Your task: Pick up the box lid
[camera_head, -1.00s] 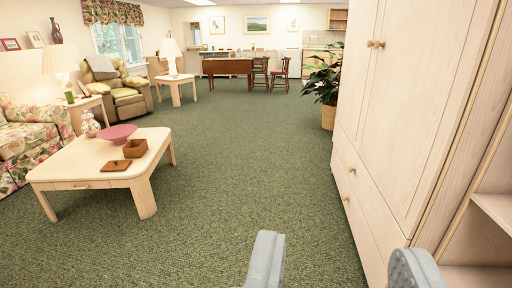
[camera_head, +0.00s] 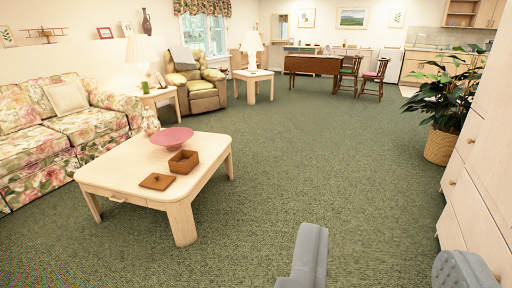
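The box lid (camera_head: 157,181) is a flat brown wooden square with a small knob. It lies on the pale wooden coffee table (camera_head: 120,176) near its front edge. The open brown box (camera_head: 183,162) stands just behind and to the right of it. My gripper (camera_head: 388,268) shows at the bottom of the view with its two grey fingers wide apart and nothing between them. It is above the carpet, to the right of the table and well apart from the lid.
A pink bowl (camera_head: 171,138) and a patterned figurine (camera_head: 150,121) stand on the same table. A floral sofa (camera_head: 60,125) is on the left. A pale cabinet (camera_head: 478,190) and a potted plant (camera_head: 441,142) stand on the right. Green carpet (camera_head: 300,160) between is clear.

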